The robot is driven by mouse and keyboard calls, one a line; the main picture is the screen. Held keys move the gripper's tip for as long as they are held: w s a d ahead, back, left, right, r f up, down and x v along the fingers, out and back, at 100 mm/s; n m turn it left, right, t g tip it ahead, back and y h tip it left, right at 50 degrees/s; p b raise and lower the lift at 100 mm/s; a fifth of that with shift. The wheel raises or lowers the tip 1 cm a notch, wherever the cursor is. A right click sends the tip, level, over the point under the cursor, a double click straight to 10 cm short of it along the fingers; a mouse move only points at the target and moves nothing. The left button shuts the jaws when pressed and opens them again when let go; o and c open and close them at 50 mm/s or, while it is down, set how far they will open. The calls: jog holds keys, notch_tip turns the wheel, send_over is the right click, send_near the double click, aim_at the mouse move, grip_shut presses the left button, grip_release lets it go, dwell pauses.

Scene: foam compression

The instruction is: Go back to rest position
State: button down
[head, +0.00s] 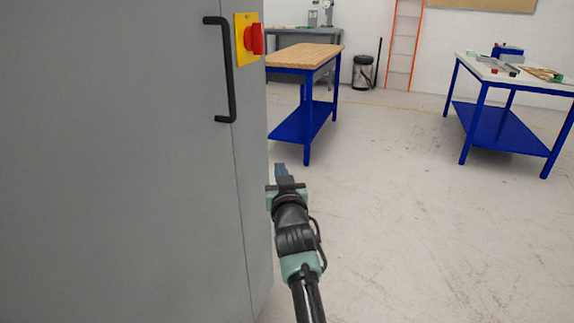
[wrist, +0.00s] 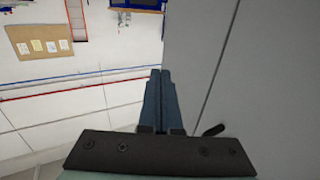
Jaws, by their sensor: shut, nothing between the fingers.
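My gripper (head: 281,170) is at the lower middle of the head view, at the end of my outstretched arm, just right of the grey cabinet's edge. In the wrist view its two blue fingers (wrist: 160,90) lie together with no object between them. The grey cabinet (head: 120,180) fills the left of the head view and also the right of the wrist view (wrist: 265,70). I cannot tell how far the gripper is from the cabinet's side.
The cabinet has a black handle (head: 228,75) and a red switch (head: 254,39) on a yellow plate. A wood-topped blue workbench (head: 305,56) stands behind. Another blue table (head: 520,77) with tools is at the right. The floor (head: 420,220) right of my arm is clear.

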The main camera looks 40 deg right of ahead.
jog(key=shift+s+d+f, duration=0.1)
jog(key=shift+s+d, duration=0.4)
jog(key=shift+s, duration=0.25)
jog(key=s+a+r+n+t+y, duration=0.2)
jog(key=a+r+t, duration=0.1)
jog(key=a+r, duration=0.9)
jog(key=s+a+r+n+t+y, duration=0.1)
jog(key=a+r+t+y, duration=0.15)
jog(key=a+r, duration=0.9)
jog(key=s+a+r+n+t+y, duration=0.1)
jog(key=s+a+r+t, duration=0.1)
jog(key=s+a+r, duration=0.4)
jog(key=s+a+r+n+t+y, duration=0.1)
jog(key=s+a+r+t+y, duration=0.2)
jog(key=s, duration=0.5)
jog(key=s+a+r+n+t, duration=0.1)
jog(key=s+a+r, duration=0.3)
jog(key=s+r, duration=0.25)
notch_tip(320, 180, up, 26)
jog(key=s+p, duration=0.1)
jog(key=p, duration=2.5)
jog(key=shift+s+a, duration=0.2)
jog(key=shift+a, duration=0.05)
